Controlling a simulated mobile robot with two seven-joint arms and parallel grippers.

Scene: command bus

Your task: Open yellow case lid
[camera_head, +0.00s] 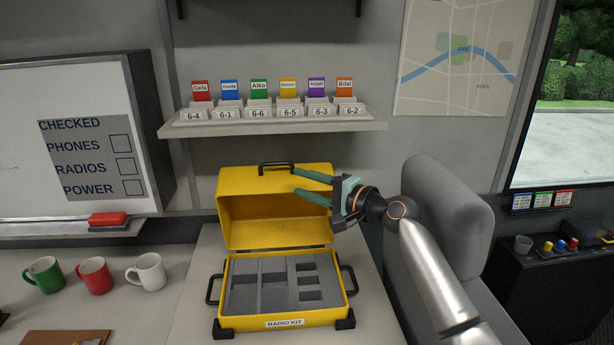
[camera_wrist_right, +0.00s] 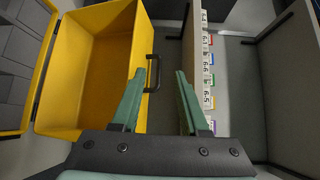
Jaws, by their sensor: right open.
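The yellow radio kit case (camera_head: 283,322) stands on the table with its grey compartment insert showing. Its yellow lid (camera_head: 235,186) is raised and stands upright at the back, its hollow inside facing me. A black handle (camera_head: 277,166) sits on the lid's top edge. My right gripper (camera_head: 312,184) is open, its green fingers at the upper right of the lid, near the handle. My left gripper is not in view.
A shelf (camera_head: 275,126) with name tags and numbered holders is above the lid. Green (camera_head: 44,274), red (camera_head: 94,275) and white (camera_head: 148,272) mugs stand left on the table. A grey seat (camera_head: 445,215) is at right, behind my right arm.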

